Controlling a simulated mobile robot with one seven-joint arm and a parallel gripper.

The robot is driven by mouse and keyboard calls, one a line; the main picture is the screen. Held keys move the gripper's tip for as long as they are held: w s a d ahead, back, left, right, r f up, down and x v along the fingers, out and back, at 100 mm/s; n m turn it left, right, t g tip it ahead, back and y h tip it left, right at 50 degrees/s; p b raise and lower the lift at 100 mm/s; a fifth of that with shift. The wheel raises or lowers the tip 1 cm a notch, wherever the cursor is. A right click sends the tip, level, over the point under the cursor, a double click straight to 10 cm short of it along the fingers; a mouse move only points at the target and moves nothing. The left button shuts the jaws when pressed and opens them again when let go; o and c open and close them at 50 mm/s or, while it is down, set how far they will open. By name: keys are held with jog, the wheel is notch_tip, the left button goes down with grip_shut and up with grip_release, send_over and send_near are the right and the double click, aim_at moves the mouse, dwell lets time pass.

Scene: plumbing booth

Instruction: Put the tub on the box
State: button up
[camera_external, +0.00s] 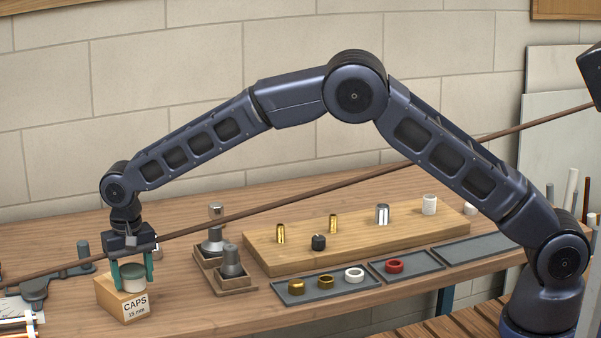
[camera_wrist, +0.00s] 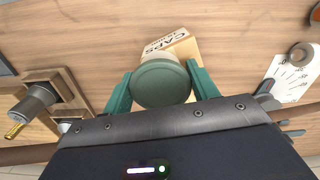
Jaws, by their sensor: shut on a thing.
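The tub (camera_external: 133,279) is a small pale round container with a dark green lid. Its lid (camera_wrist: 160,84) fills the middle of the wrist view. My gripper (camera_external: 132,276) has green fingers and is shut on the tub, one finger on each side. The box (camera_external: 125,302) is a tan carton labelled "CAPS 15 mm" at the left of the bench. The tub is upright over the box's top; I cannot tell whether it touches. Part of the box (camera_wrist: 186,46) also shows behind the tub in the wrist view.
Wooden holders with grey fittings (camera_external: 230,262) stand right of the box. A wooden board (camera_external: 350,241) carries brass and white fittings. Trays (camera_external: 325,285) hold rings in front. A brown pipe (camera_external: 300,202) crosses the external view. A grey tool (camera_external: 40,286) lies left.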

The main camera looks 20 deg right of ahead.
aim_at(103, 287)
jog(key=o, duration=1)
jog(key=shift+f, duration=0.1)
jog(key=shift+o, duration=0.2)
notch_tip(103, 287, up, 12)
